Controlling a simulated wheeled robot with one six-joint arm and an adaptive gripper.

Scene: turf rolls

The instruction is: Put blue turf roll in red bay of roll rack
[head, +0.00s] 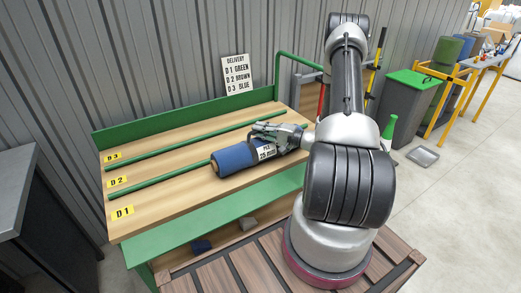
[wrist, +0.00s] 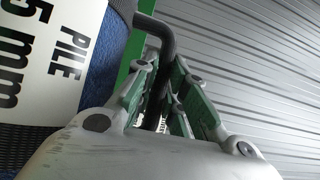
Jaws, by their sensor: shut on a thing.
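The blue turf roll (head: 236,159) has a tan core end facing left and a white label reading "PILE" and a figure in mm. It lies lengthwise over the wooden bench, across the line of the nearer green rail; whether it touches the bench is unclear. The wrist view shows its blue side (wrist: 100,60) and label at left. My gripper (head: 268,132) is at the roll's right part. In the wrist view its green-padded fingers (wrist: 165,100) are shut around a dark bent bar, apparently the roll's handle.
The bench (head: 150,205) has green rails between lanes marked D1, D2 and D3. A delivery sign (head: 237,75) stands behind. A dark cabinet (head: 45,190) is at left.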

